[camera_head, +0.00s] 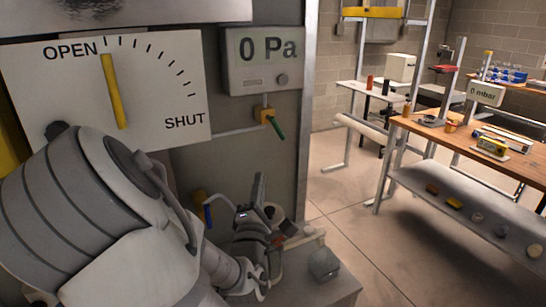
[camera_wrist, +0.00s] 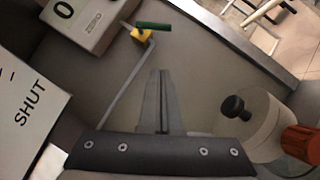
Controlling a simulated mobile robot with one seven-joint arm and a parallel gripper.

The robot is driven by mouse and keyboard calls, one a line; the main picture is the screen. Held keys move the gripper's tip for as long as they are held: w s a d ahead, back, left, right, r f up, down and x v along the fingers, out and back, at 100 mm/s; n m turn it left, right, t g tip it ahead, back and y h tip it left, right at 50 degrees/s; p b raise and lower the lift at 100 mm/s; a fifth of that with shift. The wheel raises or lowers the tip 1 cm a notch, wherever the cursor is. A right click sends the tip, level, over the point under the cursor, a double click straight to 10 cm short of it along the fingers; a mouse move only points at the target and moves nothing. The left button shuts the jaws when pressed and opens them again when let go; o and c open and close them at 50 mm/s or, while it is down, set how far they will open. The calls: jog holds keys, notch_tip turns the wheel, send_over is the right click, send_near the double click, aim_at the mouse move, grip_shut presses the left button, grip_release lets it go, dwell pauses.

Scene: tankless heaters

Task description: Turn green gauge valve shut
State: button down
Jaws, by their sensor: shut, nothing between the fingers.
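The green gauge valve has a green lever (camera_head: 277,128) on a yellow body (camera_head: 265,115), fixed to a pipe below the "0 Pa" gauge box (camera_head: 264,60). In the head view the lever slants down to the right. In the wrist view the lever (camera_wrist: 154,26) lies across the top of its yellow body (camera_wrist: 140,35). My gripper (camera_head: 260,178) is below the valve and apart from it. In the wrist view my fingers (camera_wrist: 161,73) are closed together, empty, pointing toward the valve with a gap between.
A white dial panel (camera_head: 158,90) marked OPEN and SHUT has its yellow pointer (camera_head: 115,92) near OPEN. A blue-handled lever (camera_head: 208,213) is left of my gripper. A white cylinder (camera_wrist: 262,125) with a black knob stands right in the wrist view. A workbench (camera_head: 470,140) stands at right.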

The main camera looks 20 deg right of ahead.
aim_at(284, 137)
jog(key=s+d+r+x, duration=0.1)
jog(key=d+x, duration=0.1)
jog(key=x, duration=1)
jog(key=shift+d+r, duration=0.2)
jog(key=shift+d, duration=0.1)
